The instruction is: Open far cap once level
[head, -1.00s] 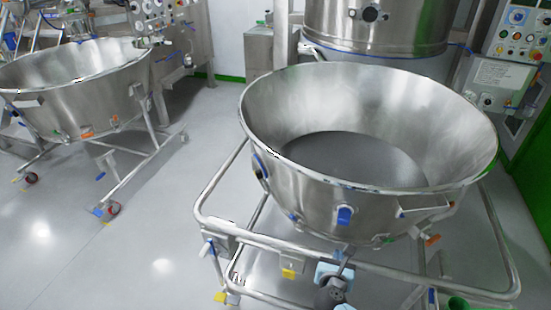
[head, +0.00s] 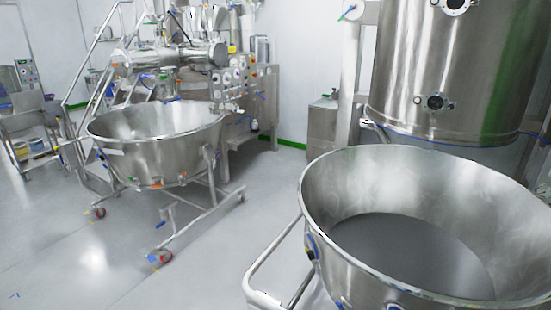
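A large open steel bowl (head: 335,258) on a tubular frame (head: 268,262) stands at the lower right of the head view. Its near and right parts are cut off by the picture edges. Grey material (head: 405,250) lies in its bottom. A blue part (head: 312,246) sits on its left outer wall. A second steel bowl (head: 150,165) on a wheeled trolley stands farther off at the left. I cannot tell which fitting is the far cap. Neither of my grippers shows in this view.
A tall steel vessel (head: 450,75) stands behind the near bowl. Steps with a handrail (head: 92,65) and a processing machine (head: 230,85) stand behind the far bowl. A low cart (head: 40,135) is at the far left.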

